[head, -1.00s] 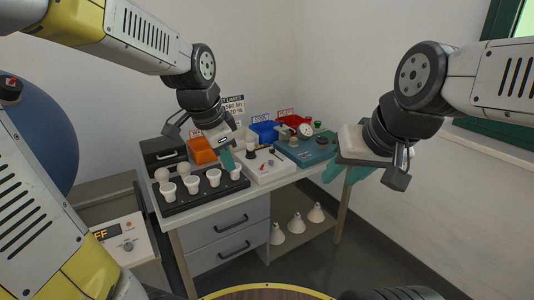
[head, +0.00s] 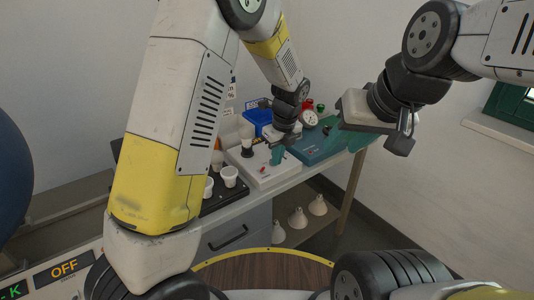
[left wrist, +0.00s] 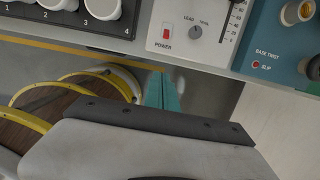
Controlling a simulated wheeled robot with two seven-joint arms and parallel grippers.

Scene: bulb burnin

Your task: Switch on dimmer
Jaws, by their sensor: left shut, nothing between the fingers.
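A white control box (head: 252,173) stands on the bench between the bulb rack and the teal machine. In the left wrist view it has a red POWER switch (left wrist: 166,33), a small knob (left wrist: 195,32) and a slider. My left gripper (head: 277,157) is shut and empty, near the box's front right in the head view. In the left wrist view its teal fingers (left wrist: 161,80) point toward the box, appearing just below the bench edge and under the red switch, apart from it. My right gripper (head: 353,137) is raised to the right; its finger gap is unclear.
A lower-left panel shows an OFF display (head: 65,268). The rack (head: 222,198) holds white bulb cups. The teal machine (head: 318,145) and a blue bin (head: 257,118) are close by. Cone-shaped lamps stand on the lower shelf (head: 298,217).

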